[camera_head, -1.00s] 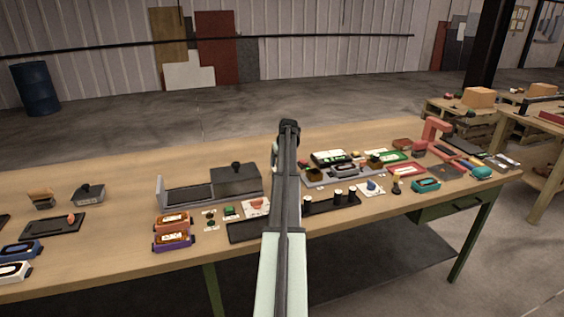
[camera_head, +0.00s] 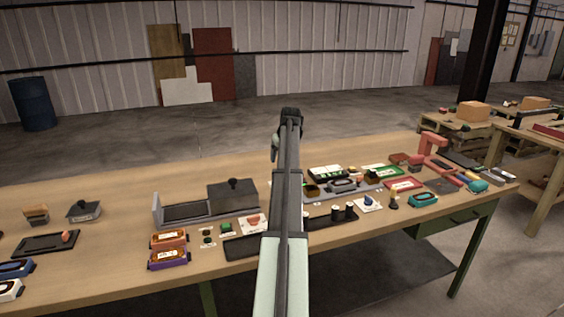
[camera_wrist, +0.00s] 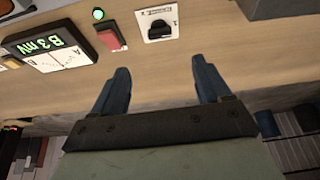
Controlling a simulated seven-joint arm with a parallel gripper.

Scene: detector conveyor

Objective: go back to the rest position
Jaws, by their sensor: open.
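My arm reaches from the bottom middle of the head view up over the workbench (camera_head: 110,195), and its end hides part of the bench behind it. In the wrist view my gripper (camera_wrist: 160,82) has its two dark blue fingers spread apart with nothing between them. Bare wood shows beyond the fingertips. Ahead of the fingers in the wrist view are a black selector knob on a white plate (camera_wrist: 158,24), a red block (camera_wrist: 108,40), a green lit button (camera_wrist: 98,14) and a meter with a green "B3 mV" display (camera_wrist: 48,40). None of them touches the fingers.
Left of my arm stand a grey box with a knob (camera_head: 233,195), orange (camera_head: 168,238) and purple (camera_head: 168,258) cases and a black tray (camera_head: 46,243). Right of it are a red press-like stand (camera_head: 432,147) and a teal case (camera_head: 424,200). The bench's back strip is mostly clear.

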